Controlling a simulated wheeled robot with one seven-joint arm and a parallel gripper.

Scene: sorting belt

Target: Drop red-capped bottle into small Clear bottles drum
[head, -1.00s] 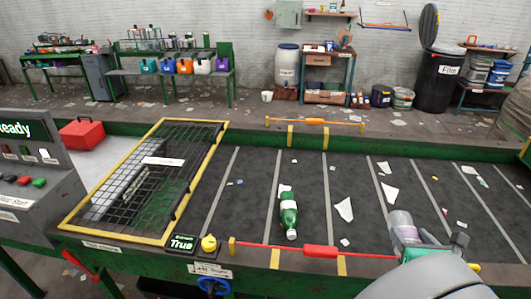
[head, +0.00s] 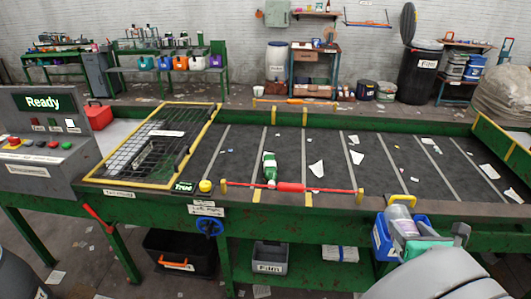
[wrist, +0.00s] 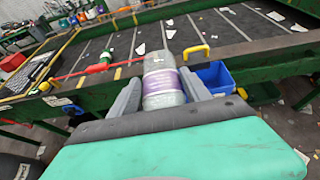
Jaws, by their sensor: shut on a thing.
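My gripper (head: 414,232) is shut on a clear, greyish bottle with a purple and white label (wrist: 163,88). In the wrist view the bottle stands up between the two grey fingers. In the head view the held bottle (head: 399,215) is at the lower right, in front of the belt's near edge and over a blue bin. I cannot make out a red cap on it. No drum readable as small Clear bottles is in view. A pale drum (head: 276,62) at the back wall has a label too small to read.
A green bottle (head: 269,170) lies on the dark belt (head: 235,160) behind a red bar (head: 290,187). The blue bin (head: 379,238) is at the frame's near side. A black Film drum (head: 421,78) stands far back.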

